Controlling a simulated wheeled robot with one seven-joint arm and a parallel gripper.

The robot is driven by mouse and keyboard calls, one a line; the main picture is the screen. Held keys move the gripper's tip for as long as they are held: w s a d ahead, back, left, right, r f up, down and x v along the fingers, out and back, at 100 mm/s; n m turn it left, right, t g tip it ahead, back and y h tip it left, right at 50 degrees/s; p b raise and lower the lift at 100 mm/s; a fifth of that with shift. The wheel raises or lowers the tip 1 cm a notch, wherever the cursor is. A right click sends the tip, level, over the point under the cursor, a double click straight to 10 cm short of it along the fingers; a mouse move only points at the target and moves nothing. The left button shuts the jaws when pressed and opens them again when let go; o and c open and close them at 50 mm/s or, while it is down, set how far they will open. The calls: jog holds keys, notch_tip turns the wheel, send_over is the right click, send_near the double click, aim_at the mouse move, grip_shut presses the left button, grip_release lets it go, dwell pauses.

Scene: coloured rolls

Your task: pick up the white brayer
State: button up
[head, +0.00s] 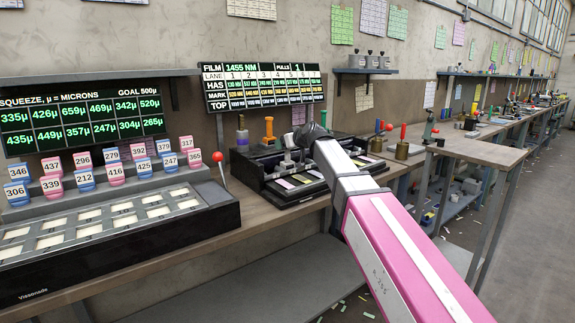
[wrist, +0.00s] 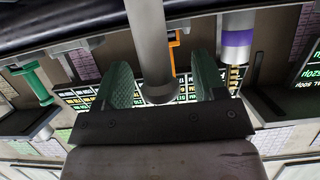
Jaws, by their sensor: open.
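A pale grey-white upright handle (wrist: 148,35), which looks like the white brayer, shows in the wrist view. Its rounded end lies between the two dark green fingers of my gripper (wrist: 160,68), with gaps on both sides. The fingers are apart and hold nothing; I cannot tell how deep the handle reaches between them. In the head view my gripper (head: 311,136) is over the black roll station (head: 255,178), and the arm hides much of the handle there.
A purple-banded handle (head: 242,131), an orange handle (head: 268,127) and a green handle (head: 324,118) stand close by. A black display board (head: 212,106) rises behind the station. A sample case (head: 235,218) stands to the left; a red-knobbed lever (head: 221,172) sits between.

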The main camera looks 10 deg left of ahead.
jog(key=shift+w+a+f, duration=0.25)
jog(key=shift+w+a, duration=0.1)
jog(key=shift+a, duration=0.1)
grip_shut()
jog(key=shift+r, duration=0.1)
